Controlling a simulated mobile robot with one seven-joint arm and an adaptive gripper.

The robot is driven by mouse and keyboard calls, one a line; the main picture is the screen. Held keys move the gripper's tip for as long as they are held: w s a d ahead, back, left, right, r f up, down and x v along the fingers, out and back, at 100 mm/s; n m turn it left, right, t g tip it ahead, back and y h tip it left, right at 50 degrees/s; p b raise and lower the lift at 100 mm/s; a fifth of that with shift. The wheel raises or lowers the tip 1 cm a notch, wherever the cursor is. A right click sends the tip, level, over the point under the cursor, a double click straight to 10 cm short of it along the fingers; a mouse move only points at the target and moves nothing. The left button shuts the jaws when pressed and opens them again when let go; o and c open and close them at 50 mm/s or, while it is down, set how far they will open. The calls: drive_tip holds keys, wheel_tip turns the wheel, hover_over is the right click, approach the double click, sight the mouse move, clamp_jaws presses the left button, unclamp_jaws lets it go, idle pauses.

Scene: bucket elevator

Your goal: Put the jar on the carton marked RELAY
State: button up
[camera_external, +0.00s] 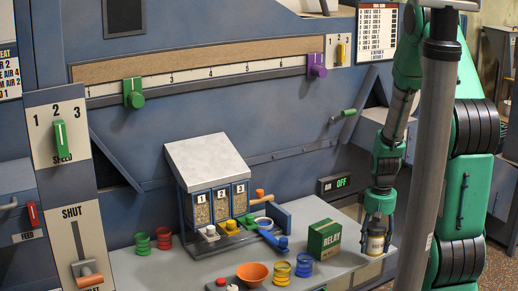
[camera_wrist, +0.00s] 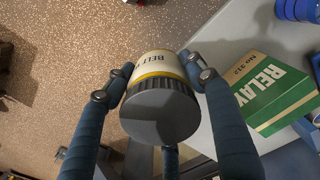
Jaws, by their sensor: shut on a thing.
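The jar (camera_wrist: 160,112) has a dark ribbed lid and a cream label with a yellow band, partly reading "BELT". My gripper (camera_external: 377,224) is shut on it, with fingers on both sides in the wrist view. The jar (camera_external: 376,244) shows below the gripper in the external view, near the right end of the grey bench. I cannot tell whether it touches the bench. The green and cream carton marked RELAY (camera_external: 324,240) stands on the bench just left of the jar. In the wrist view the carton (camera_wrist: 272,95) is to the right, apart from the jar.
Blue rings (camera_external: 304,265), yellow rings (camera_external: 279,271) and an orange bowl (camera_external: 252,273) stand left of the carton. A bin unit marked 1, 2, 3 (camera_external: 212,170) is behind them. The speckled floor (camera_wrist: 70,60) shows past the bench edge.

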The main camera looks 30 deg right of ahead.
drive_tip(key=s+a+r+n+p, duration=0.1)
drive_tip(key=a+r+p, duration=0.3)
drive_tip(key=a+r, duration=0.7)
drive_tip(key=shift+a+n, duration=0.6)
drive_tip(key=shift+n, duration=0.2)
drive_tip(key=b, duration=0.1)
hover_over(326, 226)
drive_tip(key=shift+w+f, duration=0.1)
drive_tip(key=shift+f, duration=0.6)
drive_tip(key=shift+f+b, duration=0.45)
drive_tip(key=shift+f, duration=1.3)
drive_tip(key=shift+f, duration=0.15)
